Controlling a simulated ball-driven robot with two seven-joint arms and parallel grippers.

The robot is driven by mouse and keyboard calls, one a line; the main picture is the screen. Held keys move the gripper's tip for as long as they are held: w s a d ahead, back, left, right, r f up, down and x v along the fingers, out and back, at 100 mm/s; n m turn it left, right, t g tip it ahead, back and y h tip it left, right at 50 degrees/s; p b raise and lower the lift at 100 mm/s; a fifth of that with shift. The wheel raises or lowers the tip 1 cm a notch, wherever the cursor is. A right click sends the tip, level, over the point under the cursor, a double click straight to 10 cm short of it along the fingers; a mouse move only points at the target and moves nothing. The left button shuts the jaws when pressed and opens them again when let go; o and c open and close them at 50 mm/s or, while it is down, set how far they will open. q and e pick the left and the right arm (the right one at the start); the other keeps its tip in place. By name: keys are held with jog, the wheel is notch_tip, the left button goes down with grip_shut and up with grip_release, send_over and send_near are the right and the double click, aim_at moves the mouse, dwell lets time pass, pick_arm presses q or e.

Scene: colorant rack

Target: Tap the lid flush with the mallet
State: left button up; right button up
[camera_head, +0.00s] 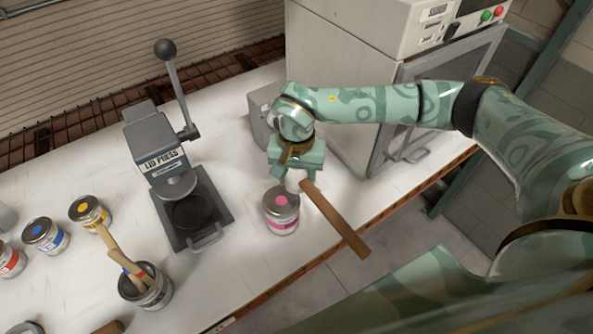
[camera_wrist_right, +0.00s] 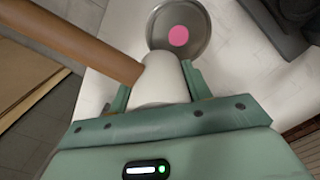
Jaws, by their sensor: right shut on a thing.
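The paint can (camera_head: 282,222) with a pink band stands upright on the white bench. Its grey lid (camera_head: 281,198) has a pink dot, and the lid (camera_wrist_right: 196,50) also shows in the right wrist view. I cannot tell whether the lid is level. My right gripper (camera_head: 292,176) is just behind the can, shut on the white head of the mallet (camera_wrist_right: 165,80). The mallet's brown handle (camera_head: 336,220) slants toward the bench's front edge, right of the can. The head is mostly hidden in the head view. My left gripper is not in view.
A grey lid press (camera_head: 155,150) with a raised lever stands left of the can. A large cabinet (camera_head: 345,90) stands behind my right arm.

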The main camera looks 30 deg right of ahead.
jog(key=shift+f, duration=0.25)
notch_tip(320, 180, down, 3)
jog(key=shift+r+b, duration=0.15)
jog(key=shift+b, duration=0.75)
notch_tip(320, 180, up, 6)
jog(key=p, duration=0.4)
jog(key=shift+f+p, duration=0.25)
jog(key=shift+p, duration=0.1)
jog(key=shift+f, duration=0.1)
